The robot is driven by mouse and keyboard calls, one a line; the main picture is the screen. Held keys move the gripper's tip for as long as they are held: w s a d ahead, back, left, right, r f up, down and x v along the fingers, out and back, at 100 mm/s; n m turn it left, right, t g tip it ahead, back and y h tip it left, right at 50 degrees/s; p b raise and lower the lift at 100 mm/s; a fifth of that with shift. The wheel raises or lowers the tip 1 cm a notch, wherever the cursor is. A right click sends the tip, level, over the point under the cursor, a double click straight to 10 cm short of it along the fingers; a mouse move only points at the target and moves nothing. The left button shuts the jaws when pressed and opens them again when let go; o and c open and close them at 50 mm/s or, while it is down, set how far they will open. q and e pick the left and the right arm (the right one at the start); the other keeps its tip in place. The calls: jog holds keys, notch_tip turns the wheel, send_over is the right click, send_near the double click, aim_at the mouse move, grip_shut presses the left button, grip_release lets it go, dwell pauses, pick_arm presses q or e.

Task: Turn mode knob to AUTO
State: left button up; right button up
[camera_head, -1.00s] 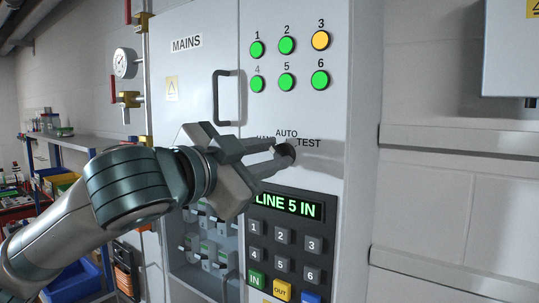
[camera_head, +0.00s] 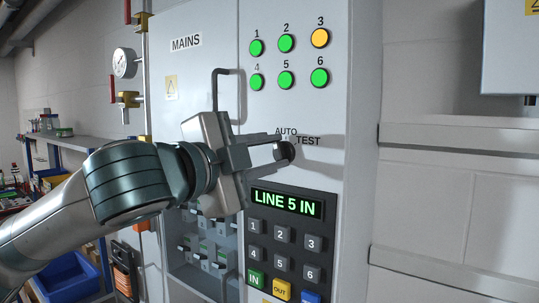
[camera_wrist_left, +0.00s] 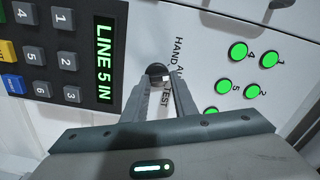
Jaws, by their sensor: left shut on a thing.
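The mode knob (camera_head: 285,152) is a small dark round knob on the grey cabinet front, below the AUTO label (camera_head: 286,131) and beside TEST (camera_head: 308,141). My left gripper (camera_head: 278,153) reaches in from the left and is shut on the knob, one finger above it and one below. In the left wrist view the dark knob (camera_wrist_left: 155,69) sits between the fingertips. A small pale mark shows at its side towards the partly hidden AUTO lettering. The fingers hide part of the knob, so its exact setting is hard to read. My right gripper is not in view.
A keypad (camera_head: 283,245) with a display reading LINE 5 IN lies just below the knob. Several lamps (camera_head: 286,79), green and one amber, are above. A dark door handle (camera_head: 216,95) stands out near my left gripper. Cluttered shelves are at far left.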

pick_arm(q)
jog(key=m, duration=0.3)
jog(key=shift+m, duration=0.3)
jog(key=shift+f, duration=0.1)
jog(key=shift+d, duration=0.1)
jog(key=o, duration=1)
jog(key=shift+s, duration=0.1)
jog(key=shift+o, duration=0.2)
jog(key=shift+s, duration=0.1)
